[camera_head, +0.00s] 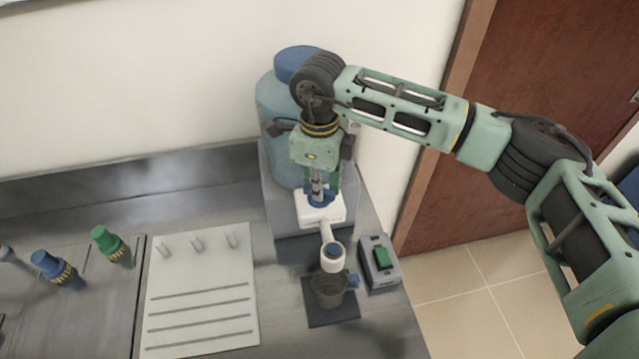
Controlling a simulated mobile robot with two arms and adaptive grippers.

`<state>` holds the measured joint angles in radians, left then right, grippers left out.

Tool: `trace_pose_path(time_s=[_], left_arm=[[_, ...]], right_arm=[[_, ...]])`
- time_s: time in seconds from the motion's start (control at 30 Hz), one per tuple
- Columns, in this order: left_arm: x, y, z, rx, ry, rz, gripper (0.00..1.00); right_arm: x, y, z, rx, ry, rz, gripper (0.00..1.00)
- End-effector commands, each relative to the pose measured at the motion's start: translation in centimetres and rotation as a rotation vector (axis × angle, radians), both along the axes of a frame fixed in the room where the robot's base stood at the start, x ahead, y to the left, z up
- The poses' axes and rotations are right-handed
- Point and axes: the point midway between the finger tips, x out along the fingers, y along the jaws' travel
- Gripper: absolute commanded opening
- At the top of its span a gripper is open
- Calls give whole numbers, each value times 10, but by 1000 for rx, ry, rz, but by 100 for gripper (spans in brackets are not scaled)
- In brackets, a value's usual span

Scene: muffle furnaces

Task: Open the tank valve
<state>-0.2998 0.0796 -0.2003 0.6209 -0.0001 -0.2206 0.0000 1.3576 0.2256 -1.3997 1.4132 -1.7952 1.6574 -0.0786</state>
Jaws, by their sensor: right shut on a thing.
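The tank (272,125) is a blue translucent bottle with a blue cap, standing on a grey base at the back of the counter. A white valve body with a spout (328,232) comes forward from it. A small blue valve handle (322,203) sits on top of the white body. My right gripper (320,195) reaches in from the right, points down and is shut on the valve handle, which its fingers partly hide. My left gripper is not in view.
A dark cup (328,290) stands under the spout on a black pad (334,314). A box with a green switch (380,262) is right of it. A white slotted board (201,290) with pegs and green and blue knobs (108,240) lie left. A brown door is behind my arm.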

Motion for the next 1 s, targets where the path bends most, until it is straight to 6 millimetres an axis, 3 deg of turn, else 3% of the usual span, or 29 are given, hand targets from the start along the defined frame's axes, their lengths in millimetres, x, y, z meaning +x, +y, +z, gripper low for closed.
trace_pose_path(time_s=[0.43,0.9,0.93,1.0], left_arm=[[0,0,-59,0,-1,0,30],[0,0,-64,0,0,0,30],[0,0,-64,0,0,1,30],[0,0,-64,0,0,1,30]], right_arm=[[2,0,-4,2,-6,-313,0],[1,0,2,2,-4,-398,0],[1,0,2,2,-4,-398,13],[1,0,2,2,-4,-398,19]])
